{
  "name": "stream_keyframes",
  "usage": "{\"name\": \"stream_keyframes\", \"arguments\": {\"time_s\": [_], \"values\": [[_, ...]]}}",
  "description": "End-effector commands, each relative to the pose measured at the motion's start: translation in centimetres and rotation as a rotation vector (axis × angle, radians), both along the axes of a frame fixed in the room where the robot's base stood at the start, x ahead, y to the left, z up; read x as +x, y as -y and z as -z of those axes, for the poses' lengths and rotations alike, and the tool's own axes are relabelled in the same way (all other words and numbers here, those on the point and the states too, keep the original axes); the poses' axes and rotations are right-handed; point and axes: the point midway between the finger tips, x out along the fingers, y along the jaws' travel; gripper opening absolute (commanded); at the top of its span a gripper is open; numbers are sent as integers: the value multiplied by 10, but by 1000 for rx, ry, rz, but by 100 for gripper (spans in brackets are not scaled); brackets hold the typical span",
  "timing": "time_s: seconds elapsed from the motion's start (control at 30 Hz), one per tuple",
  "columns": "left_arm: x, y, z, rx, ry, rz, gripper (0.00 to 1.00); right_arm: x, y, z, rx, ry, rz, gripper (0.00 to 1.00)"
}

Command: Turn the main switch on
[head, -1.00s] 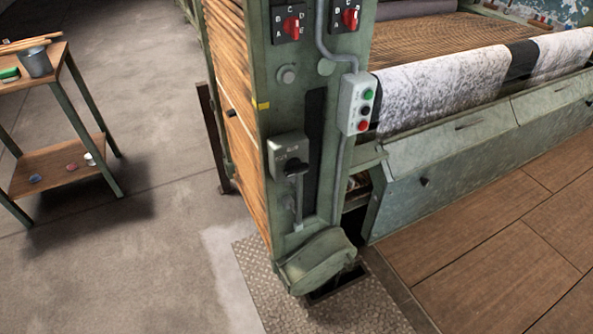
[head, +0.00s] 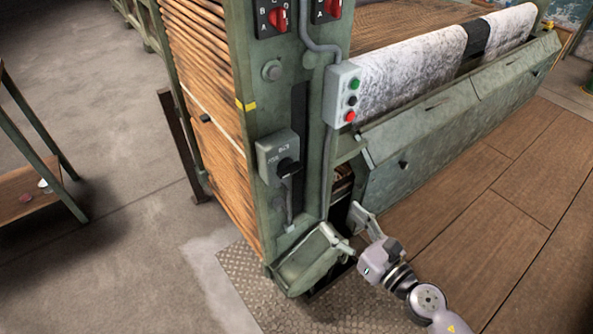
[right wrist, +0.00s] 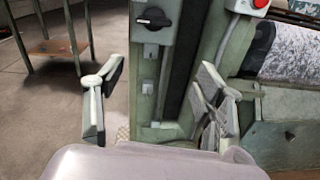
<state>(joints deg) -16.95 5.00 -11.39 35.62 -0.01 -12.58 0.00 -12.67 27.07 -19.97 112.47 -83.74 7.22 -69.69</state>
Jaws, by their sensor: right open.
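The main switch (head: 278,157) appears to be the grey box with a black rotary handle on the front of the green machine post. It also shows in the right wrist view (right wrist: 153,22), top centre, where its black handle lies roughly level. Its small lettering is too blurred to read. My right gripper (head: 352,229) is below and to the right of the switch in the head view, apart from it. In the right wrist view my right gripper (right wrist: 160,90) has its two fingers wide apart, with nothing between them. My left gripper is out of view.
A push-button box (head: 343,96) and conduit sit right of the switch, with red selector knobs (head: 279,19) above. A green foot-level cover (head: 306,261) juts out below. The grey machine trough (head: 430,150) runs right. A table (head: 40,190) stands far left.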

Motion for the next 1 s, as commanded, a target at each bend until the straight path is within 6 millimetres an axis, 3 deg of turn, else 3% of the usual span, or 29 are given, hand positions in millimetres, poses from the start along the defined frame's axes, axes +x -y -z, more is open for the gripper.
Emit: {"name": "stream_keyframes", "arguments": {"time_s": [0.1,0.27,0.6,1.0], "values": [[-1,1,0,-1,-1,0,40,-4,-9,-19,-72,84,-35,74],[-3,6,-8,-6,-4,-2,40,8,-19,-24,-83,96,-36,78],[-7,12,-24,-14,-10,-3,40,66,-61,-23,-78,92,-36,78],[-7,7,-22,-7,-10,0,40,125,-104,-20,-78,90,-35,78]]}}
